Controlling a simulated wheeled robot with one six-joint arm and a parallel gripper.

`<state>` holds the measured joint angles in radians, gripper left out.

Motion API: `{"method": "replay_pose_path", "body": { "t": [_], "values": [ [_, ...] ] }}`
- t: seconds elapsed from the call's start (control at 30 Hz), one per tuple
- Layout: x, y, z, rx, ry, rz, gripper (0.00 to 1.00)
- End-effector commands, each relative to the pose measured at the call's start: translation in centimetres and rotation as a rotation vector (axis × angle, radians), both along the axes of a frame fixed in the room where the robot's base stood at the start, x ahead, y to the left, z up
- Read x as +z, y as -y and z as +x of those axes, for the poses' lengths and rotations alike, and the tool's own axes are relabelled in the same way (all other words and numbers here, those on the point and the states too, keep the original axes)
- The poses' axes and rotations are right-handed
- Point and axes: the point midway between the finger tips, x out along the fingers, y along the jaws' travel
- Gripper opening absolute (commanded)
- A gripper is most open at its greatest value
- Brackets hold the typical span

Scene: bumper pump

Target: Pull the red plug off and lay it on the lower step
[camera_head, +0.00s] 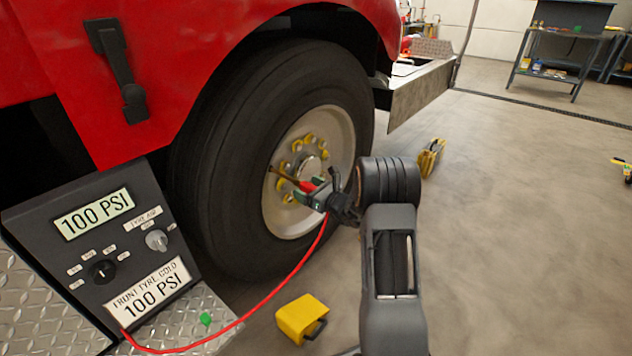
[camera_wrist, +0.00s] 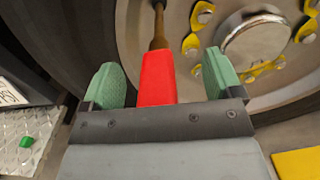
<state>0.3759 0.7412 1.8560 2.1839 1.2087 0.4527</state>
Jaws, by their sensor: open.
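The red plug (camera_wrist: 158,78) sits on the end of a brown stem at the wheel. It lies between the green pads of my gripper (camera_wrist: 160,88) in the wrist view. The pads are apart, with a gap on each side of the plug. In the head view the plug (camera_head: 306,186) shows in front of the wheel hub, with my gripper (camera_head: 308,190) around it. A red hose (camera_head: 290,275) runs from near my gripper down to the gauge panel. The lower step (camera_head: 190,318), of diamond plate, is at the lower left, beside the panel.
A gauge panel (camera_head: 105,255) reading 100 PSI stands left of the tyre (camera_head: 225,150). A small green cap (camera_head: 205,318) lies on the step. A yellow block (camera_head: 302,318) is on the floor near it. A yellow chock (camera_head: 431,157) lies further back.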

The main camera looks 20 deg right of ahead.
Motion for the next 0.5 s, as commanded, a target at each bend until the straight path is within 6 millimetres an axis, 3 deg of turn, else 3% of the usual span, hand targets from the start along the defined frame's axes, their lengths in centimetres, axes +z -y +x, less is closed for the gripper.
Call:
{"method": "replay_pose_path", "body": {
  "t": [0.23, 0.5],
  "values": [
    [2.3, 3.6, -7.8, -0.026, 0.015, 0.005, 0.85],
    [3.0, 6.0, -12.7, -0.036, 0.026, 0.01, 0.85]
  ]
}}
